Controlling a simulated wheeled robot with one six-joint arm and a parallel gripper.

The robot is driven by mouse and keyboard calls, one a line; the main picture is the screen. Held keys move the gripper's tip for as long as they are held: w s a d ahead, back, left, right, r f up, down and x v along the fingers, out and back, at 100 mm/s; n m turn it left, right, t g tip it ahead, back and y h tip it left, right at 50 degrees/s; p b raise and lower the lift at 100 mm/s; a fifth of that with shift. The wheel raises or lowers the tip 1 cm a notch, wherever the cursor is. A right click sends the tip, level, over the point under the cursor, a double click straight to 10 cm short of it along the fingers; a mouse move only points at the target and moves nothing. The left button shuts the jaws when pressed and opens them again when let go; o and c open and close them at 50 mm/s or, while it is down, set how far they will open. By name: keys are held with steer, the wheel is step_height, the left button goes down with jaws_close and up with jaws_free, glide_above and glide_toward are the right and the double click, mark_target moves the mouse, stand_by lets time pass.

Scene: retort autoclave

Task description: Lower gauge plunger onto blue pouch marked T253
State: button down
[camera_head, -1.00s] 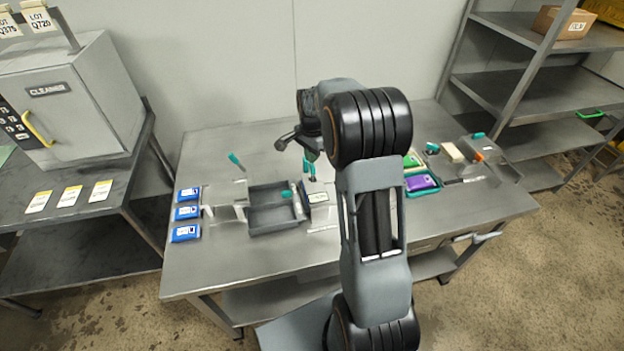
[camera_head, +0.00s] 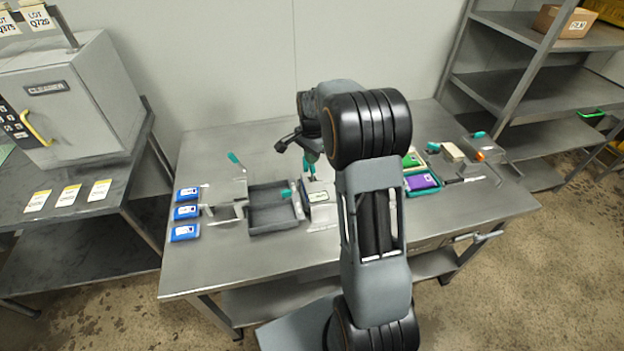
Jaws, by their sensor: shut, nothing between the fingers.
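Three blue pouches with white labels lie in a column at the table's left: a back one (camera_head: 187,194), a middle one (camera_head: 186,212) and a front one (camera_head: 185,232). Their markings are too small to read, so I cannot tell which is T253. A device that looks like the gauge (camera_head: 319,197), with a pale face, stands right of the grey tray. A teal handle (camera_head: 311,166) rises behind it, partly hidden by my arm. My gripper (camera_head: 282,146) is small and dark at the arm's end, above the table's back half. It is shut and empty, apart from the pouches.
A grey two-part tray (camera_head: 271,228) sits mid-table. A teal-handled fixture (camera_head: 237,162) stands behind the pouches. A purple pouch (camera_head: 421,182) lies in a green tray right of my arm. An autoclave (camera_head: 70,105) stands at left. The table's front left is clear.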

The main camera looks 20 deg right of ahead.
steer(key=shift+f+b, duration=0.6)
steer(key=shift+f, duration=0.4)
steer(key=shift+r, duration=0.15)
steer(key=shift+r+p, duration=2.65)
steer(key=shift+r, duration=0.8)
